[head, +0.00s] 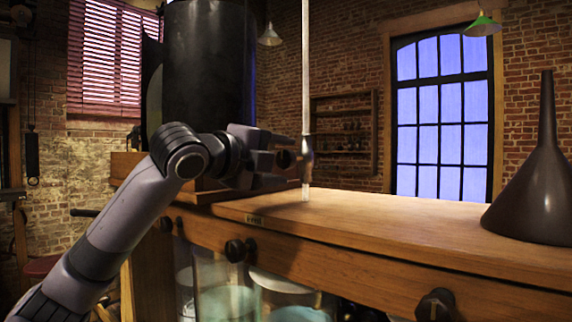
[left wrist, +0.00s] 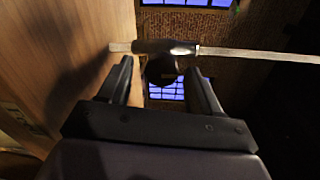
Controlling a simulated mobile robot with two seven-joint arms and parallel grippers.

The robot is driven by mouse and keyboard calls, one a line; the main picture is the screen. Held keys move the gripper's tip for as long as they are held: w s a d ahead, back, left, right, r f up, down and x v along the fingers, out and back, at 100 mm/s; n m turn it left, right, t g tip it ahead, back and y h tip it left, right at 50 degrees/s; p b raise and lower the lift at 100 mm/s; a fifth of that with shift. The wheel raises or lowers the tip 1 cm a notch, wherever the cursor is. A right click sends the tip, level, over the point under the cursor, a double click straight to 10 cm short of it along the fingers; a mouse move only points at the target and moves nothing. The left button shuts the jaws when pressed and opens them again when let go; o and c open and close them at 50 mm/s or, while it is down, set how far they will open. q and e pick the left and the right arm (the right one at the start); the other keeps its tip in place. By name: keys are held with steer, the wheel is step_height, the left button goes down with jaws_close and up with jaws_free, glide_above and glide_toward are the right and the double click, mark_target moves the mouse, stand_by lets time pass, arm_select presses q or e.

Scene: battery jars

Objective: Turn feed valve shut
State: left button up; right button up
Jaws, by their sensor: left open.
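The feed valve is a metal body (head: 307,150) on a thin upright glass tube (head: 306,60) above the wooden bench top. In the left wrist view the valve body (left wrist: 168,47) lies across the picture, with its round black knob (left wrist: 161,69) facing me. My left gripper (head: 283,159) is open at the valve, coming from the left. In the left wrist view its two fingers (left wrist: 162,84) stand on either side of the knob with gaps. I cannot tell whether the fingertips reach past the knob. My right gripper is not in view.
The wooden bench top (head: 370,220) is clear between the tube and a dark funnel (head: 540,195) at the right. A large black cylinder (head: 208,60) stands behind my left arm. Black knobs (head: 238,250) stick out of the bench front, above glass jars (head: 226,300).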

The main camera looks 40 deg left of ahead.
mark_target(283, 161)
arm_select(q)
steer(key=shift+s+a+r+b, duration=0.15)
steer(key=shift+s+b, duration=0.2)
steer(key=shift+s, duration=1.95)
